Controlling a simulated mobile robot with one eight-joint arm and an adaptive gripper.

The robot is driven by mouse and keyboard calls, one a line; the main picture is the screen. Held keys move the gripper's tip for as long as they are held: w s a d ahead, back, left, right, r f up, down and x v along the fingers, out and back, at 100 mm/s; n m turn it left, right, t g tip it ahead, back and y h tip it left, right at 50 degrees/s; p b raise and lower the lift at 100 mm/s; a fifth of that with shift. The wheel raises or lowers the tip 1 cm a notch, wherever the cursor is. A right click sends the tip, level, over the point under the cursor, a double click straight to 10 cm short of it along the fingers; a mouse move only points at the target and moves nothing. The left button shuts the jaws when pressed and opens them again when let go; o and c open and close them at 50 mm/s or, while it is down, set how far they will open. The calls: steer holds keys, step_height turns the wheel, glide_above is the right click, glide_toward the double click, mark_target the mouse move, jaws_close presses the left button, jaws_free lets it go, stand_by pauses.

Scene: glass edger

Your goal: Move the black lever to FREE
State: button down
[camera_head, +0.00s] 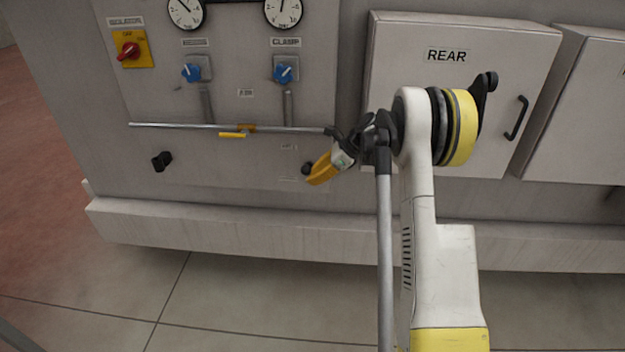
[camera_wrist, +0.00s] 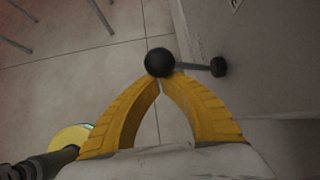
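A black lever with a round ball knob (camera_wrist: 159,62) shows in the wrist view. Its thin rod runs right to a dark round hub (camera_wrist: 218,67) on the grey machine. In the head view, a black knob (camera_head: 307,168) sits low on the panel, beside my fingertips. My gripper (camera_head: 313,180) has its yellow fingers together and tilts down to the left. In the wrist view the fingertips (camera_wrist: 160,80) converge right at the ball, and the ball overlaps them. I cannot tell whether they touch it. The FREE marking is not readable.
Another black knob (camera_head: 162,161) sits lower left on the panel. A horizontal metal bar (camera_head: 190,126) with a yellow handle (camera_head: 232,135) runs above. Blue valves (camera_head: 285,73), a red isolator switch (camera_head: 128,51) and a REAR cabinet door (camera_head: 400,50) are nearby. The floor in front is clear.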

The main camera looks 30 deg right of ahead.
steer(key=shift+r, duration=0.25)
stand_by(0.4)
step_height(320, 180, down, 5)
steer(key=b, duration=0.3)
steer(key=p+v, duration=0.3)
steer(key=v, duration=0.8)
steer(key=shift+w+d+p, duration=0.15)
steer(key=shift+w+p, duration=0.1)
steer(key=shift+p, duration=0.1)
steer(key=shift+r, duration=0.2)
